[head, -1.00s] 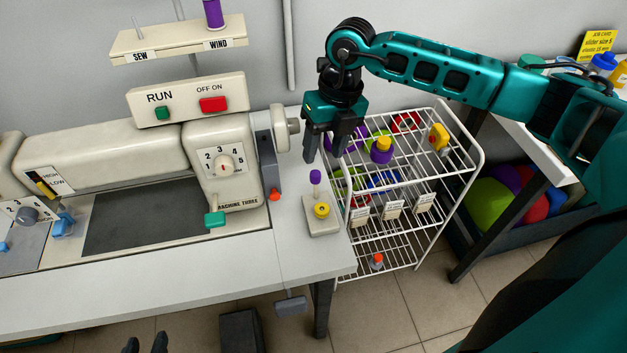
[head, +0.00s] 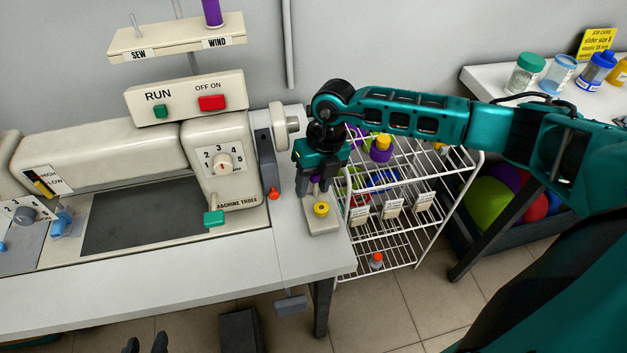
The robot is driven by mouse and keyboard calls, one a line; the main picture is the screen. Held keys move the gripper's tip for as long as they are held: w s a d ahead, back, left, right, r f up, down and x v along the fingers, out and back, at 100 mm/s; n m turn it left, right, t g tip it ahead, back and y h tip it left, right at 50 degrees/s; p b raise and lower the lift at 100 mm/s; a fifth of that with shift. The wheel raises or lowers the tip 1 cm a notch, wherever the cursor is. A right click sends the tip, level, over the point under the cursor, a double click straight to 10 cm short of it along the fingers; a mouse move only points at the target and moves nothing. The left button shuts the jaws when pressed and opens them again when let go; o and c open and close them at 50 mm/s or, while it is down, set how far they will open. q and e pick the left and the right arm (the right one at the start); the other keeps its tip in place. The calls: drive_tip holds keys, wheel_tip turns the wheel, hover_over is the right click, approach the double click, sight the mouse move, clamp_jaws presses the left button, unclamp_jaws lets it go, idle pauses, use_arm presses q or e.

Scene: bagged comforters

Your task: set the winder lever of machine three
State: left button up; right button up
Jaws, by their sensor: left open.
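Machine three (head: 222,188) is a cream sewing machine on the table at the left. To its right, a small beige winder base (head: 322,228) carries a yellow bobbin (head: 321,209) and a short lever with a purple knob (head: 316,179). My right gripper (head: 317,186) points down over this lever, its fingers on either side of the knob. They partly hide the knob and stem, so I cannot tell whether they touch it. My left gripper (head: 146,345) is open at the bottom edge, below the table front, with only its dark fingertips showing.
A white wire rack (head: 408,235) with coloured spools and tags stands right of the table (head: 170,293). An orange-tipped lever (head: 274,194) and the handwheel (head: 285,125) are close left of my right gripper. A side table (head: 497,83) with jars stands at the back right.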

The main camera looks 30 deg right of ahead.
clamp_jaws()
drive_tip(key=shift+s+t, duration=0.25)
drive_tip(key=shift+t, duration=0.25)
drive_tip(key=shift+s+a+f+t+h+b, duration=0.15)
drive_tip(key=shift+s+t+h+b, duration=0.15)
drive_tip(key=shift+t, duration=0.4)
drive_tip(key=shift+s+f+t+b, duration=0.15)
drive_tip(key=shift+s+t+b, duration=0.05)
drive_tip(key=shift+t+b, duration=0.75)
drive_tip(key=shift+s+a+h+b, duration=0.1)
drive_tip(key=shift+h+b, duration=0.2)
drive_tip(key=shift+b, duration=0.35)
drive_tip(key=shift+r+t, duration=0.3)
drive_tip(key=shift+t, duration=0.05)
drive_tip(key=shift+o, duration=0.9)
unclamp_jaws()
